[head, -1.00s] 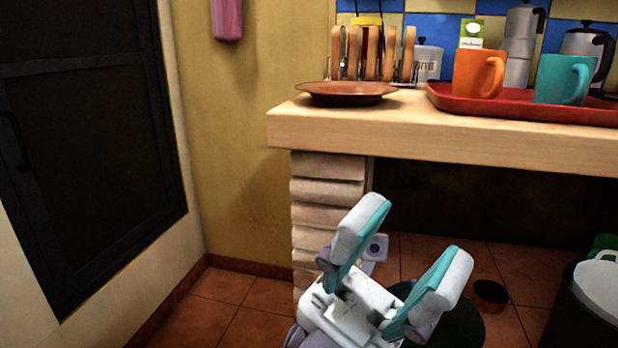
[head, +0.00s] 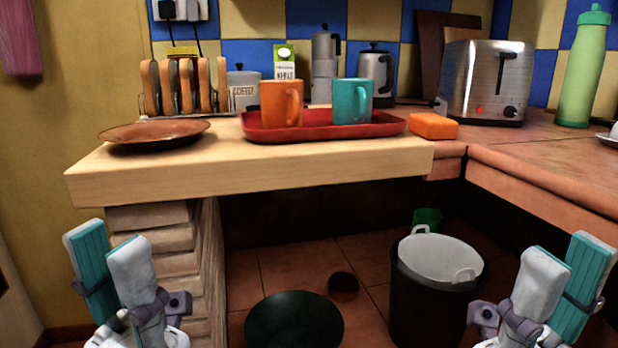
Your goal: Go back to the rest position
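My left gripper (head: 110,255) is at the lower left of the head view, in front of the brick pillar and below the counter top. Its two fingers stand apart with nothing between them. My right gripper (head: 560,265) is at the lower right, beside the bin and below the corner counter. Its fingers are also apart, with a narrow gap that looks empty. Both grippers point upward and touch nothing that I can see.
On the wooden counter (head: 250,178) are a brown plate (head: 153,133), a toast rack (head: 186,88) and a red tray (head: 325,128) with an orange mug (head: 281,103) and a teal mug (head: 351,101). A toaster (head: 486,82) stands right. Below are a bin (head: 437,290) and a dark round lid (head: 293,322).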

